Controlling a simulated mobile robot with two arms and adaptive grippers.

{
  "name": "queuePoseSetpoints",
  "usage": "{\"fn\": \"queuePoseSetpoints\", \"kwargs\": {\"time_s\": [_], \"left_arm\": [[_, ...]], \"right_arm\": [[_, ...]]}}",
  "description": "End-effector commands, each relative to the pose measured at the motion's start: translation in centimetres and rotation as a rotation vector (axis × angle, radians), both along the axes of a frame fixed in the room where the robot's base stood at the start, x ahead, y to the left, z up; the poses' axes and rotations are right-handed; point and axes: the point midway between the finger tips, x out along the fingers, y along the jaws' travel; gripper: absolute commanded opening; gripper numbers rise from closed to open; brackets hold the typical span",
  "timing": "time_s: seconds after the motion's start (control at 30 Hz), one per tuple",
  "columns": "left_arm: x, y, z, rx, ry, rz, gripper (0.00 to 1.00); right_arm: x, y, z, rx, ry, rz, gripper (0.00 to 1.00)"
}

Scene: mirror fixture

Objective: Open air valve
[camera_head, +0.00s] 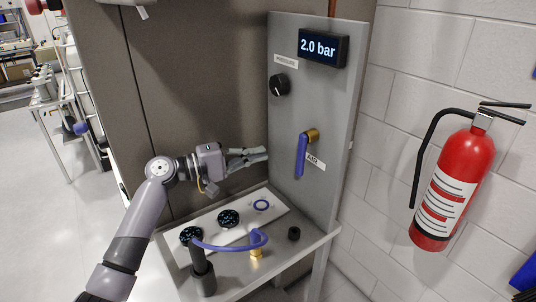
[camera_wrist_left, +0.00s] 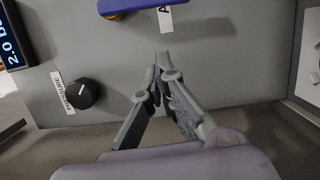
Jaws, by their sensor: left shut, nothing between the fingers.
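The air valve's blue lever (camera_head: 301,157) hangs down from its brass fitting (camera_head: 312,135) on the grey upright panel (camera_head: 285,190), beside an "AIR" label (camera_head: 315,160). Part of the lever also shows at the top edge of the left wrist view (camera_wrist_left: 146,14). My left gripper (camera_head: 266,155) is to the left of the lever, with its fingers pointing towards the panel. In the left wrist view its fingertips (camera_wrist_left: 162,62) are together and empty, apart from the lever. My right gripper is not seen.
A display (camera_head: 322,47) reads 2.0 bar, above a black pressure knob (camera_head: 279,84). Below, a bench (camera_head: 220,275) holds a white plate (camera_head: 250,221) with dark round parts and a blue curved hose (camera_head: 225,246). A red fire extinguisher (camera_head: 455,185) is at the right wall.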

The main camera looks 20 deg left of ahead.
Motion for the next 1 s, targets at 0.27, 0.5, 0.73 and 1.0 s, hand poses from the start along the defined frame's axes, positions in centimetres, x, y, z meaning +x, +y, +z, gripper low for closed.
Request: {"fn": "queuePoseSetpoints", "kwargs": {"time_s": [0.27,0.5,0.73,1.0], "left_arm": [[-2.2,3.0,-0.1,0.001,0.0,0.003,0.0],[-2.5,3.3,0.0,0.0,0.001,0.002,0.0],[-2.5,3.3,0.0,0.001,0.001,0.002,0.0],[-2.5,3.3,0.0,0.0,0.0,0.002,0.0]], "right_arm": [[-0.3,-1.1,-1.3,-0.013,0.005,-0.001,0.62],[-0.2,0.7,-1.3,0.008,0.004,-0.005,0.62],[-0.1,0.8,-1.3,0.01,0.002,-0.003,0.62],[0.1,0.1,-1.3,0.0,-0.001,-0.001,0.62]]}}
